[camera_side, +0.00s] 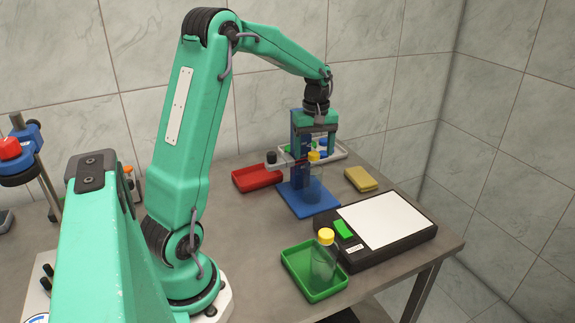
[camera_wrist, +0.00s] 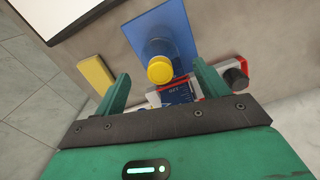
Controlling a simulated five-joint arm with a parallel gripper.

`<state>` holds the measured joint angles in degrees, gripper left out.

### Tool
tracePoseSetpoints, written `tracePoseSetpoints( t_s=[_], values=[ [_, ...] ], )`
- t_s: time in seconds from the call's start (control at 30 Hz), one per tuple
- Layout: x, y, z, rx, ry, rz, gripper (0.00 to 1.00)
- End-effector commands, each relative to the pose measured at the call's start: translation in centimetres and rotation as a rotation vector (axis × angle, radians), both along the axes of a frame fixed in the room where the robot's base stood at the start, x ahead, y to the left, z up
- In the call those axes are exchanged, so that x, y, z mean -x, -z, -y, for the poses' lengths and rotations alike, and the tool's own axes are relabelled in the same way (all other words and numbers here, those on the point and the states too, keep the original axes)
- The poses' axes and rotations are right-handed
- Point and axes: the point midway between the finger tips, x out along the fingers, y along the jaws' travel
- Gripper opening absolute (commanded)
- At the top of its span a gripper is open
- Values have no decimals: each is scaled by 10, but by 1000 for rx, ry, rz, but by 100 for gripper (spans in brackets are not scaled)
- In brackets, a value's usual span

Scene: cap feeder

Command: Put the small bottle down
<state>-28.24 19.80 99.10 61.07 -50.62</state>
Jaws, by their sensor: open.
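A clear small bottle with a yellow cap (camera_side: 314,184) stands upright on the blue base (camera_side: 323,207) of a stand at the back of the table. In the wrist view, its yellow cap (camera_wrist: 160,69) and clear body show from above, over the blue plate (camera_wrist: 184,30). My gripper (camera_wrist: 160,72) is open, with one green finger on each side of the cap and visible gaps between. In the side view, my gripper is above the base, and its fingertips are hard to tell from the stand behind. A second clear bottle with a yellow cap (camera_side: 325,257) stands in the green tray (camera_side: 302,277).
A black device with a white top (camera_side: 385,222) lies right of the blue base. A yellow block (camera_side: 361,179) and a red tray (camera_side: 256,178) lie at the back. A white rack (camera_side: 340,150) with caps is close behind my gripper.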

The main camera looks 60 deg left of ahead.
Motion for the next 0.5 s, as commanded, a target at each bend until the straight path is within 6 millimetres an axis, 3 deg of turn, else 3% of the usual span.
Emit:
tracePoseSetpoints(
  t_s=[0.3,0.5],
  values=[
    [0,-53,0,-2,0,2,73],
    [0,-73,0,-1,0,1,73]
  ],
)
